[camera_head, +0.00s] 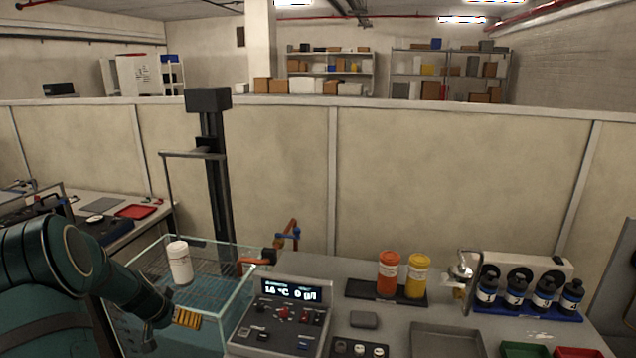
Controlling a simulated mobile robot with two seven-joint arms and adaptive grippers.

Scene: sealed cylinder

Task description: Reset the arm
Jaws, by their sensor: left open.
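My left arm, teal, comes in from the left edge. My left gripper (186,318), with orange-yellow fingers, is open at the front left side of the glass tank (238,298). A white capped cylinder (180,264) is upright within the tank's outline, above and behind the gripper and apart from it. I cannot tell what supports the cylinder. Blue-tinted water shows in the tank. My right gripper is not in view.
A control box (283,318) with a lit display stands right of the tank. Orange (388,274) and yellow (417,277) containers stand on a dark tray. Several dark bottles stand at the right by a dispenser. A grey tray (446,342) lies in front. A dark column rises behind the tank.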

